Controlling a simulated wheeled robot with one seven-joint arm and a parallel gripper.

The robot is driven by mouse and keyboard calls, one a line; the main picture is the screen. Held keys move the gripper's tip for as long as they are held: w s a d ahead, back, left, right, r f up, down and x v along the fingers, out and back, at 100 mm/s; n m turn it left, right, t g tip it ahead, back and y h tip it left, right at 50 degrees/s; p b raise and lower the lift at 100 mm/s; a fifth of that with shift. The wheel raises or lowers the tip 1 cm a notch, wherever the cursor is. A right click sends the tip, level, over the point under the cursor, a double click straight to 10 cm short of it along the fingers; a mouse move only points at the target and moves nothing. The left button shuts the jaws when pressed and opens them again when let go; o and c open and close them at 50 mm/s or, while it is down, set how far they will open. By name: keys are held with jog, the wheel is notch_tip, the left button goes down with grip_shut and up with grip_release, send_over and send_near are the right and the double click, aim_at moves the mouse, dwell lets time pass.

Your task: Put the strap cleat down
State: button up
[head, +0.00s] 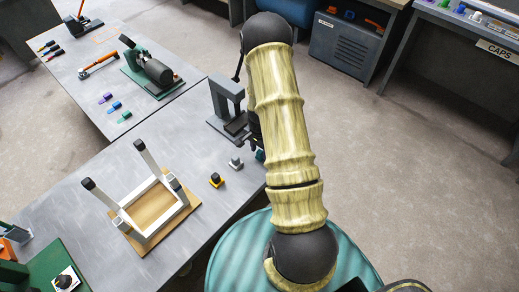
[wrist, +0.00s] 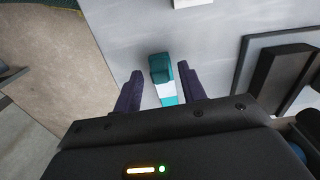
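A small teal piece with a white middle, which I take to be the strap cleat (wrist: 161,67), shows between my fingertips in the wrist view. In the head view its teal part (head: 260,155) is at the right edge of the grey table, just below my gripper (head: 254,143). My gripper (wrist: 162,88) is open, with one dark finger on each side of the piece. A narrow gap shows between each finger and the piece. The lower end of the piece is hidden by the gripper body. Whether it rests on the table is hard to tell.
A grey press-like stand (head: 228,108) is close to my gripper on the table (head: 110,165). A grey block (head: 236,163) and a yellow-black block (head: 216,180) stand nearby. An upturned chair frame (head: 150,210) lies to the left. The floor drops away right of the table.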

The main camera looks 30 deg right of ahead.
notch_tip(320, 180, up, 12)
jog(key=b, duration=0.2)
jog(key=shift+r+b, duration=0.15)
jog(key=shift+b, duration=0.15)
dwell(0.6)
jog(key=shift+r, duration=0.1)
jog(key=s+a+r+n+t, duration=0.2)
jog(key=s+a+r+n, duration=0.9)
jog(key=s+a+n, duration=0.1)
jog(key=shift+s+a+r+n+t, duration=0.3)
jog(key=shift+a+r+n, duration=0.1)
jog(key=shift+a+n, duration=0.4)
jog(key=shift+w, duration=0.1)
jog(key=shift+c, duration=0.5)
